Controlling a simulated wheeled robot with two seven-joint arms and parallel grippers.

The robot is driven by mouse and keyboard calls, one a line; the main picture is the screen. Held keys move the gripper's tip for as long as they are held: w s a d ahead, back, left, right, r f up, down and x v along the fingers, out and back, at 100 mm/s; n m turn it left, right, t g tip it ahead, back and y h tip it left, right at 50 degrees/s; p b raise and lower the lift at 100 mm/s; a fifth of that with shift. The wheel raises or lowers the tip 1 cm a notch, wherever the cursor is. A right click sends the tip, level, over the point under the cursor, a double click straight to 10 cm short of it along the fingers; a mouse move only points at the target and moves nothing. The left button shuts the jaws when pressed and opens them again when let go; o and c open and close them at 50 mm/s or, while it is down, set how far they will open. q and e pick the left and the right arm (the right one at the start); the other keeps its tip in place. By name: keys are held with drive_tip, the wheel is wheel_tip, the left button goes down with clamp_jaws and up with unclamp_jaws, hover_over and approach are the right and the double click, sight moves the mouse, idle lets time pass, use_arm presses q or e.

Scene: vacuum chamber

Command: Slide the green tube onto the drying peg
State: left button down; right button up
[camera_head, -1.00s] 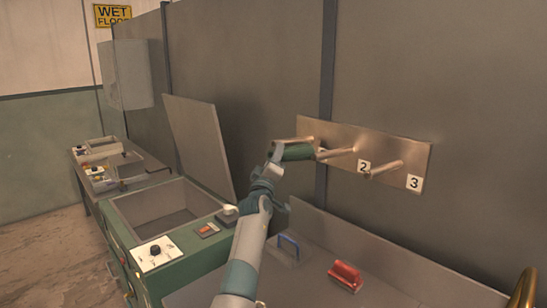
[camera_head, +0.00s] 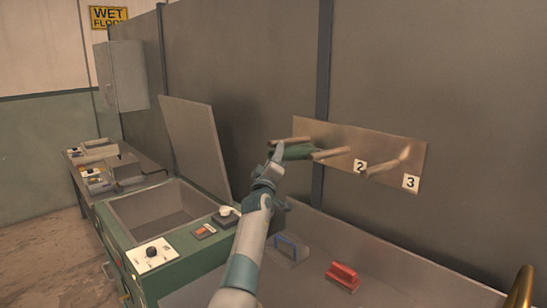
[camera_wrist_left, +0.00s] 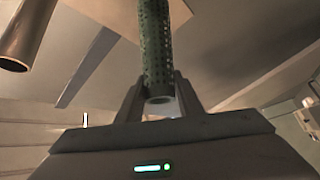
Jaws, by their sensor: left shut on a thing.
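The green tube (camera_head: 296,152) is held level near the wall board, and its perforated side shows in the left wrist view (camera_wrist_left: 155,45). My left gripper (camera_head: 277,156) is shut on the tube's near end; its fingers also show in the left wrist view (camera_wrist_left: 160,98). Several pegs stick out of a metal board: a left peg (camera_head: 288,141), a middle peg (camera_head: 333,153) and a right peg (camera_head: 388,162). The tube lies just below the left peg in the head view. Whether its far end touches anything is hidden. My right gripper is out of view.
Below the board is a grey basin (camera_head: 400,275) with a red-handled brush (camera_head: 343,276) and a blue handle (camera_head: 291,245). A green machine (camera_head: 185,258) with a raised lid (camera_head: 197,140) stands to the left. A brass curved piece (camera_head: 522,288) is at bottom right.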

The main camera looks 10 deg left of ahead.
use_arm(q)
drive_tip(key=shift+w+d+f+b, duration=0.15)
drive_tip(key=shift+w+d+b, duration=0.55)
drive_tip(key=shift+w, duration=0.3)
drive_tip(key=c, duration=1.2)
unclamp_jaws()
drive_tip(key=shift+o, duration=0.2)
drive_tip(key=shift+s, duration=0.15)
drive_tip(key=shift+s+a+r+p, duration=0.25)
drive_tip(key=shift+s+a+p, duration=0.3)
drive_tip(key=shift+s+p, duration=0.2)
drive_tip(key=s+a+r+p, duration=0.1)
drive_tip(key=s+a+p, duration=0.1)
drive_tip(key=s+a, duration=0.65)
drive_tip(key=shift+s+d+f+b, duration=0.15)
drive_tip(key=shift+s+f+b, duration=0.15)
drive_tip(key=shift+f+b, duration=0.65)
drive_tip(key=shift+s+d+f+b, duration=0.1)
drive_tip(key=shift+s+f+b, duration=0.2)
drive_tip(key=shift+f+b, duration=0.7)
drive_tip(key=shift+s+d+f+b, duration=0.15)
drive_tip(key=shift+s+f+b, duration=0.15)
drive_tip(key=shift+f+b, duration=0.65)
drive_tip(key=shift+r, duration=0.1)
